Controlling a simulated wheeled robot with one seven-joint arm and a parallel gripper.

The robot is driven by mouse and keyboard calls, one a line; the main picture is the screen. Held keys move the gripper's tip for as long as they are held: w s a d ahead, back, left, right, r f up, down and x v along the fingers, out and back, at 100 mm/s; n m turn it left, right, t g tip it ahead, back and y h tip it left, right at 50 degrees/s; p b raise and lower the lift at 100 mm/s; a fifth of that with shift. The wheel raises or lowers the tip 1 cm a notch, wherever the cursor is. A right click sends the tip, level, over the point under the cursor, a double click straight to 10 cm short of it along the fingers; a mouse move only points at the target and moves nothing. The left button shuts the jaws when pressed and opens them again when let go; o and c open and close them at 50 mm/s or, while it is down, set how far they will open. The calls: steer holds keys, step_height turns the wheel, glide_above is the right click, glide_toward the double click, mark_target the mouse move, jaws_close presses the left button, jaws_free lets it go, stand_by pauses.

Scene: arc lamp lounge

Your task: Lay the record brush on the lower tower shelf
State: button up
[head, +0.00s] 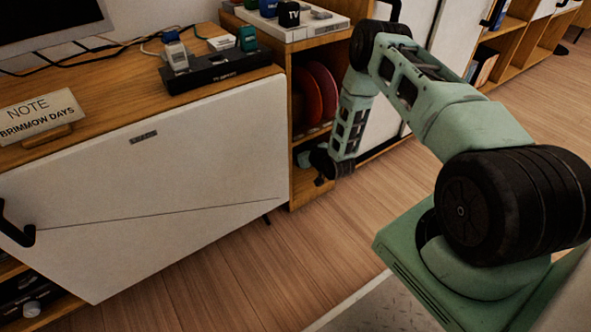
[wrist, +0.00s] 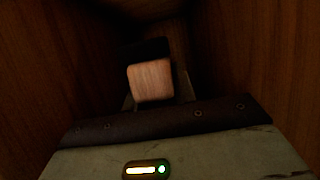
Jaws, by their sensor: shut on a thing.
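The record brush (wrist: 151,80) shows in the wrist view as a pale wooden block with a dark part behind it. My gripper (wrist: 155,98) is shut on it. In the head view my gripper (head: 318,165) reaches into the opening of the lower tower shelf (head: 301,192), below the compartment with the records. The brush cannot be made out in the head view. In the wrist view dark wooden walls stand on both sides of the brush. Whether the brush touches the shelf board is too dark to tell.
Red records (head: 318,92) stand in the compartment above my gripper. A white tilted cabinet front (head: 150,190) is just left of the tower. A black power strip (head: 220,70) and a note sign (head: 40,118) are on the cabinet top. The wooden floor (head: 250,270) in front is clear.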

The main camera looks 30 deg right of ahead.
mark_target(299, 175)
step_height(299, 175, down, 9)
steer(key=b, duration=0.5)
steer(key=shift+f, duration=0.1)
steer(key=o, duration=1)
